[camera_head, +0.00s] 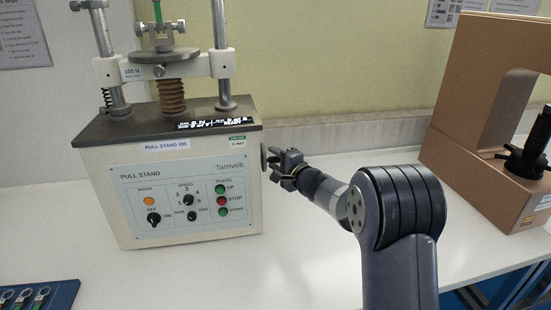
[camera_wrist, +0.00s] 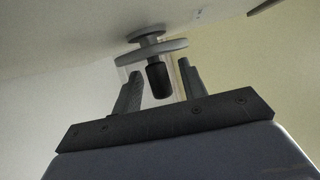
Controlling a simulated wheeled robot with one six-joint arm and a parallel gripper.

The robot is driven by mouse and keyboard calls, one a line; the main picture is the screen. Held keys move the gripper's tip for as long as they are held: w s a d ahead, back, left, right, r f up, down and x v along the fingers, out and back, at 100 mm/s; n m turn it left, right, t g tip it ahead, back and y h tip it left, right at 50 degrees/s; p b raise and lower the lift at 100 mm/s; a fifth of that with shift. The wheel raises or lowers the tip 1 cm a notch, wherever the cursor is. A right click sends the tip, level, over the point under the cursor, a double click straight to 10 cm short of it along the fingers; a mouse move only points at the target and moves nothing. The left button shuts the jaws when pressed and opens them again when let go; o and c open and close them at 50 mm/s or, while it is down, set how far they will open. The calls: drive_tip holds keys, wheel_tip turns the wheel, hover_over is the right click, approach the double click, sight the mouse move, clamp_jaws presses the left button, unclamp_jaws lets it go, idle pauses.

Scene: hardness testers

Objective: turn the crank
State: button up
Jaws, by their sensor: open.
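The crank (camera_head: 264,157) is on the right side wall of the pull stand (camera_head: 180,190). My gripper (camera_head: 273,165) is at that side wall, pointing left. In the wrist view my gripper (camera_wrist: 159,68) is open, with one finger on each side of the black handle. Gaps show between the handle and both fingers. In the head view my gripper hides part of the crank.
A brown C-shaped tester (camera_head: 480,110) with a black handwheel (camera_head: 530,150) stands at the right. A blue tray (camera_head: 40,296) with several ring-ended parts lies at the front left. The white bench (camera_head: 230,280) in front of the pull stand is clear.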

drive_tip(key=shift+c, duration=0.6)
clamp_jaws()
drive_tip(key=b, duration=0.2)
drive_tip(key=shift+f+b, duration=0.35)
drive_tip(key=t+b, duration=0.1)
drive_tip(key=b, duration=0.5)
drive_tip(key=shift+f+y, duration=0.3)
drive_tip(key=shift+f, duration=0.05)
drive_tip(key=n+t+y+b, duration=0.1)
drive_tip(key=b, duration=0.7)
drive_tip(key=t+y+b, duration=0.1)
drive_tip(key=b, duration=0.7)
drive_tip(key=shift+f+n, duration=0.4)
drive_tip(key=b, duration=0.4)
drive_tip(key=shift+n+t+y, duration=0.3)
drive_tip(key=shift+y, duration=0.1)
drive_tip(key=shift+r+b, duration=0.2)
drive_tip(key=shift+b, duration=0.55)
